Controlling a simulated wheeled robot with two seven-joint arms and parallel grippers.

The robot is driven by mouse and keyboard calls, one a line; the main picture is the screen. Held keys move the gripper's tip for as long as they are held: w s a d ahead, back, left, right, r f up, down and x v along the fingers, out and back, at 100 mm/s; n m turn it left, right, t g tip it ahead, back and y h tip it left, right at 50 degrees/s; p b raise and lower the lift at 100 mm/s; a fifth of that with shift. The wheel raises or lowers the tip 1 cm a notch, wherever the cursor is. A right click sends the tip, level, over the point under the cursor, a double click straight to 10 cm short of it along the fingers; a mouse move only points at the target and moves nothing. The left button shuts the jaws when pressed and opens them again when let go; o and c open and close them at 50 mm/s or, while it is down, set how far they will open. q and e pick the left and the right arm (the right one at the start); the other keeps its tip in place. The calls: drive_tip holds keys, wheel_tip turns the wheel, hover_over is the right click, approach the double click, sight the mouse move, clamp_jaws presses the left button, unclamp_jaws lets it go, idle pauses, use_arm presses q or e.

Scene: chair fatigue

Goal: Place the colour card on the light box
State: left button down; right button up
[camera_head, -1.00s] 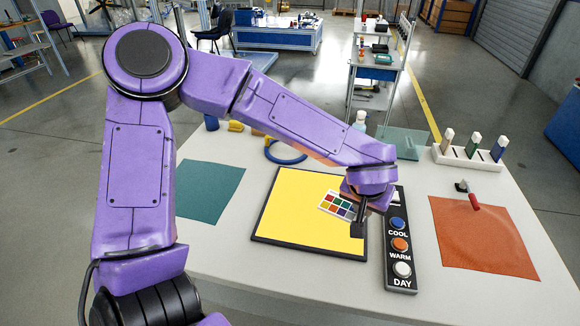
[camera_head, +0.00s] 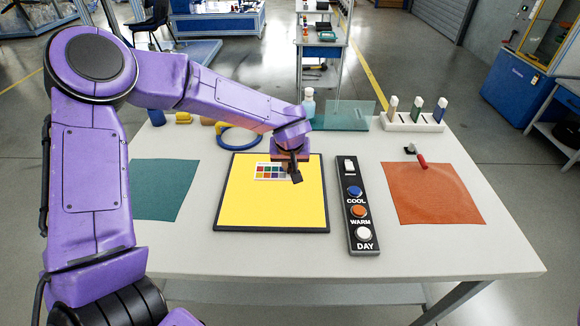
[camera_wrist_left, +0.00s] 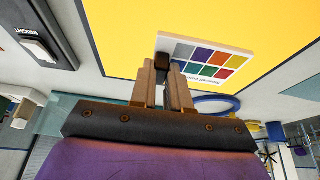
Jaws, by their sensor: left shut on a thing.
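The colour card (camera_head: 269,172) is a small white card with rows of coloured squares. My left gripper (camera_head: 295,174) is shut at its right end. The card appears over the far middle part of the light box (camera_head: 255,208), a bright yellow panel in a black frame. I cannot tell whether the card touches the panel. In the left wrist view, the fingers (camera_wrist_left: 165,80) meet at the edge of the card (camera_wrist_left: 208,62), with the yellow panel (camera_wrist_left: 120,40) behind it. My right gripper is not in view.
A black button strip (camera_head: 355,190) lies right of the light box. An orange mat (camera_head: 433,195) with a red-handled tool (camera_head: 420,158) is farther right; a teal mat (camera_head: 165,188) is left. A blue ring (camera_head: 238,137), a glass plate (camera_head: 345,117) and a bottle rack (camera_head: 412,123) stand behind.

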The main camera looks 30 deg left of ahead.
use_arm(q)
drive_tip(key=shift+f, duration=0.85)
drive_tip(key=shift+d+r, duration=0.1)
drive_tip(key=c, duration=1.1)
unclamp_jaws()
drive_tip(key=shift+f, duration=0.2)
drive_tip(key=shift+r, duration=0.1)
drive_tip(key=v, duration=1.2)
drive_tip(key=shift+p, duration=0.4)
drive_tip(key=shift+w+r, duration=0.1)
drive_tip(key=shift+r, duration=0.05)
